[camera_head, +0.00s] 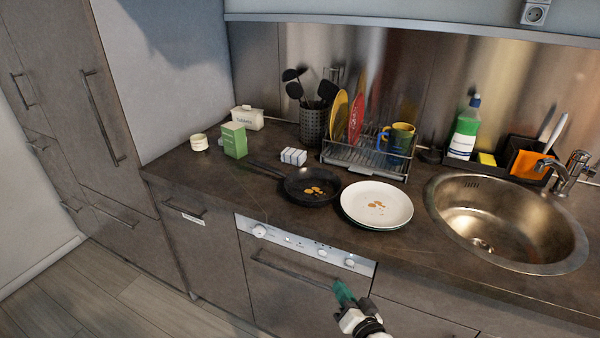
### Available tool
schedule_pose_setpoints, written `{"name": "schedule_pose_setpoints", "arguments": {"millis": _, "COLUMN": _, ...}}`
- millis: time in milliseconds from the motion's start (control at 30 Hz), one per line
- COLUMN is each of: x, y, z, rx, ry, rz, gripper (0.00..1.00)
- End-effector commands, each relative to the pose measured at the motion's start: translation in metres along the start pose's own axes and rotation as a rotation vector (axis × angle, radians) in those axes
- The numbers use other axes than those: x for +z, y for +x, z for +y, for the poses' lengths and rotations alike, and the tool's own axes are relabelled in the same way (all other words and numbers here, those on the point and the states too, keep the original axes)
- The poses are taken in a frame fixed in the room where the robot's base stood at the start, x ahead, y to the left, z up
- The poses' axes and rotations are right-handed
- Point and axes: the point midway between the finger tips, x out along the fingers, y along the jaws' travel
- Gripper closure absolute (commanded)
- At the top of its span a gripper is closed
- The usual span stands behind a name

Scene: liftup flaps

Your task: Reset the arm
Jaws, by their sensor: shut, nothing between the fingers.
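My gripper (343,292) shows at the bottom of the head view, with green fingers and a white and black wrist. It is shut and empty. It is in front of the oven door (290,290), below the counter edge. I cannot tell whether it touches the door or its handle. The rest of my arm is out of frame.
The counter (270,216) holds a black pan (312,198), white plates (376,204), a dish rack (366,157), and a green box (233,140). A round sink (506,222) is at the right. Tall cabinets (75,90) stand at the left. The floor (100,308) at lower left is clear.

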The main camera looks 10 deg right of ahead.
Motion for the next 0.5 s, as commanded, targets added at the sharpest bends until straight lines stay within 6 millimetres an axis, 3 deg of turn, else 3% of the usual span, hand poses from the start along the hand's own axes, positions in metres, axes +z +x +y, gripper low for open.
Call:
{"name": "schedule_pose_setpoints", "arguments": {"millis": 167, "x": 0.014, "y": -0.015, "z": 0.001, "rx": 0.018, "ry": -0.042, "rz": -0.092, "gripper": 1.00}}
{"name": "schedule_pose_setpoints", "arguments": {"millis": 267, "x": 0.032, "y": -0.040, "z": 0.005, "rx": 0.050, "ry": -0.103, "rz": -0.225, "gripper": 1.00}}
{"name": "schedule_pose_setpoints", "arguments": {"millis": 500, "x": 0.064, "y": -0.139, "z": 0.031, "rx": 0.200, "ry": -0.272, "rz": -0.614, "gripper": 1.00}}
